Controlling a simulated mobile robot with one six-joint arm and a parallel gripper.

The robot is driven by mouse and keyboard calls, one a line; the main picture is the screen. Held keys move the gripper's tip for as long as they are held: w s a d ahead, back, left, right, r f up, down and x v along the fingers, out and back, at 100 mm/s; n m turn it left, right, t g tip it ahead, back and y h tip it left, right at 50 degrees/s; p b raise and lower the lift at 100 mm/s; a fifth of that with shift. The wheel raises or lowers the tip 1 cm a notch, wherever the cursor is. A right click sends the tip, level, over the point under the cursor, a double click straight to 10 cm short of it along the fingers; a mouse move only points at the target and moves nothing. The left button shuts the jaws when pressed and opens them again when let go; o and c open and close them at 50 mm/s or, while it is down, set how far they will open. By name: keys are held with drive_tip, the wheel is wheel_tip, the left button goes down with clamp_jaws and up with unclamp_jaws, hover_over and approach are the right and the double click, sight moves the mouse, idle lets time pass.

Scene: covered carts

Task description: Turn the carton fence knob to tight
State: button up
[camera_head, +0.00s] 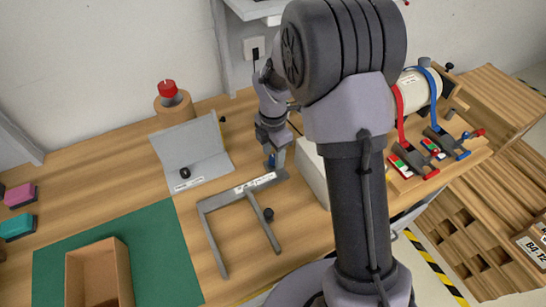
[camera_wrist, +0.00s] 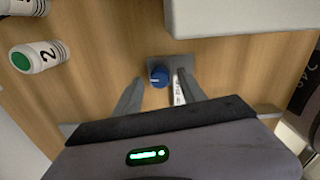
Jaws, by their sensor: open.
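The carton fence (camera_head: 212,204) is a grey angled frame with a white label, lying on the wooden bench. A blue knob (camera_head: 271,160) sits at its back right end; it also shows in the wrist view (camera_wrist: 159,76) on a grey plate. My gripper (camera_head: 274,150) points down over this knob. In the wrist view my gripper (camera_wrist: 160,80) is open, with one finger on each side of the knob and a gap visible on both sides. The label beside the right finger is partly hidden and too small to read.
A grey angled stand (camera_head: 195,150) and a red-topped cylinder (camera_head: 168,90) stand behind the fence. A green mat (camera_head: 150,240) with an open carton (camera_head: 97,262) is at front left. A white block (camera_head: 312,172) stands close on the right. Numbered bottles (camera_wrist: 38,56) lie at left in the wrist view.

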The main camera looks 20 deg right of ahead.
drive_tip(key=shift+f, duration=0.1)
clamp_jaws()
